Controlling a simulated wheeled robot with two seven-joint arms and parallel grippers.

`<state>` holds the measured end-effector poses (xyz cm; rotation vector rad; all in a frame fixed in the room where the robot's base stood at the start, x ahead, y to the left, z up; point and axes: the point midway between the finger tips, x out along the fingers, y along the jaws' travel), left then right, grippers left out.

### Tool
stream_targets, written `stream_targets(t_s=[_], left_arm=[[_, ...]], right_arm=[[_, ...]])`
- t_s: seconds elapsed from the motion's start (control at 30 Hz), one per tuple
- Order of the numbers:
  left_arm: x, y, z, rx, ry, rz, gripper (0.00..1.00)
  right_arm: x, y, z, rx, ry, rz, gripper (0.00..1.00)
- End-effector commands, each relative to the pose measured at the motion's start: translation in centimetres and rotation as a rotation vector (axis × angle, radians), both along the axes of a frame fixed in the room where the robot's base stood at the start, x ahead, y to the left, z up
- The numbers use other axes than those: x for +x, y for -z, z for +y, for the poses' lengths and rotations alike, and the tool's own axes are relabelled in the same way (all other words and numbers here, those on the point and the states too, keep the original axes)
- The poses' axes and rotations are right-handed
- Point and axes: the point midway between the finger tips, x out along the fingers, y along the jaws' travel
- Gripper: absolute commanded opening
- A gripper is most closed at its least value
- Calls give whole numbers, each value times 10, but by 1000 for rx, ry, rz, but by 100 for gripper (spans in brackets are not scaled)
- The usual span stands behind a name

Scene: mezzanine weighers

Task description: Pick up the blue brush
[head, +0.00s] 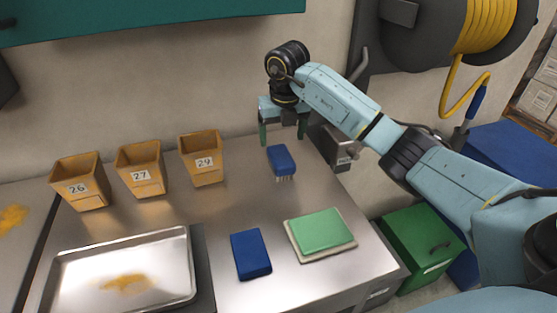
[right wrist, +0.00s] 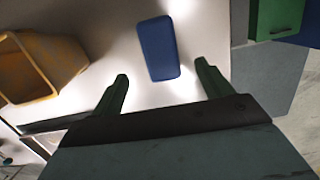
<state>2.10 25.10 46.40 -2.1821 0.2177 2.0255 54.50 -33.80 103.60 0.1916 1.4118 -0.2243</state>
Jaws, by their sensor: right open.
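The blue brush (head: 281,158) lies on the steel bench near its back right, with pale bristles showing at its near end. My right gripper (head: 283,133) is open and empty, with its green fingers pointing down just behind and above the brush. In the right wrist view the brush (right wrist: 158,48) lies beyond the open fingertips (right wrist: 162,72), roughly in line with the gap between them. The fingers do not appear to touch it. My left gripper is not in view.
Tan bins numbered 26 (head: 80,190), 27 (head: 141,177) and 29 (head: 203,165) stand left of the brush. A blue block (head: 251,254) and a green pad (head: 321,229) lie nearer. A metal tray (head: 190,275) holds yellow powder. Bare bench surrounds the brush.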

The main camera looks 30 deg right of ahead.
Motion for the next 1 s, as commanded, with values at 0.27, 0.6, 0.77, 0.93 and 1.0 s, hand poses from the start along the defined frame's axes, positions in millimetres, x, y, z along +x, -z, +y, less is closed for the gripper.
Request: stream_targets(t_s=[0.27,0.6,0.77,0.93,1.0], left_arm=[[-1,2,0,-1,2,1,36],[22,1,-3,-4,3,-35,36],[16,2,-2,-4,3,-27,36],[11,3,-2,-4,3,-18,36],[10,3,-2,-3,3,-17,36]], right_arm=[[5,33,-1,1,1,0,78],[9,69,-3,3,1,3,78],[12,86,-4,1,-1,1,78],[12,85,-5,1,-1,-1,78],[12,85,-5,1,-1,-1,72]])
